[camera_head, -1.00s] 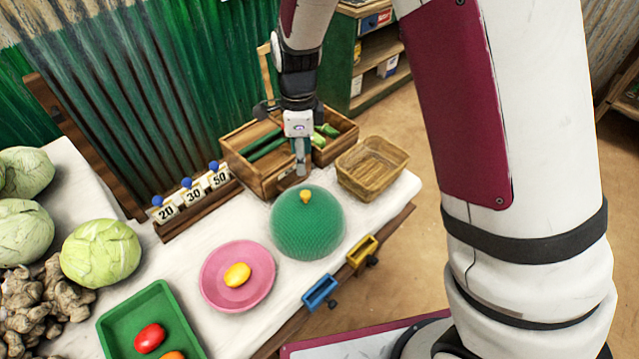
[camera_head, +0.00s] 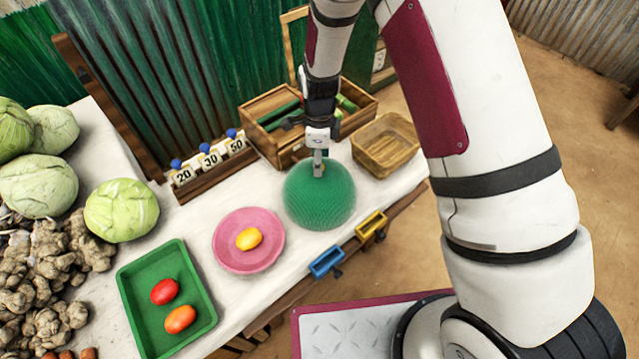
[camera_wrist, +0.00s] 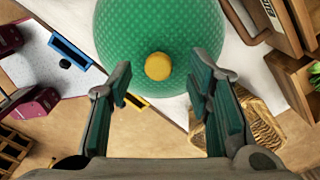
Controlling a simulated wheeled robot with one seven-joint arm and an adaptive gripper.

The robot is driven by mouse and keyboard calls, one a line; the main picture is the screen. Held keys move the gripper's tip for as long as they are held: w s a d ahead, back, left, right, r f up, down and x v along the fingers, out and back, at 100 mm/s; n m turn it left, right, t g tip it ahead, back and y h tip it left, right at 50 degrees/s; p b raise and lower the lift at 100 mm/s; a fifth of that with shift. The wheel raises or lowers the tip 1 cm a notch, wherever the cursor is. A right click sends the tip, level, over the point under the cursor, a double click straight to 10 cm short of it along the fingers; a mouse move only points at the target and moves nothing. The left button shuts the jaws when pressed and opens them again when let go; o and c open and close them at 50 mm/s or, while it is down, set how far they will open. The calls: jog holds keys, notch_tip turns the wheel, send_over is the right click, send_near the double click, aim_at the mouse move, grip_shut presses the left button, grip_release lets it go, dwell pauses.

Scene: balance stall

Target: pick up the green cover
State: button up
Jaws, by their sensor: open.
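The green cover (camera_head: 320,200) is a mesh dome on the white tabletop, to the right of the pink plate. Its small yellow knob shows in the wrist view (camera_wrist: 158,66), between and a little beyond the fingertips. My gripper (camera_head: 318,168) points down right at the top of the dome and hides most of the knob in the head view. In the wrist view my gripper (camera_wrist: 160,88) is open, with green-padded fingers wide apart and nothing between them. Whatever is under the cover cannot be made out.
A wooden crate (camera_head: 262,110) and a wicker basket (camera_head: 372,160) stand close behind the cover. The pink plate (camera_head: 225,248) holds a yellow item. A green tray (camera_head: 150,318) holds red and orange items. Number cards, cabbages and ginger lie farther left.

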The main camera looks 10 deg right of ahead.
aim_at(319, 183)
jog(key=shift+s+f, duration=0.1)
jog(key=shift+f, duration=1.35)
grip_shut()
jog(key=shift+r, duration=0.1)
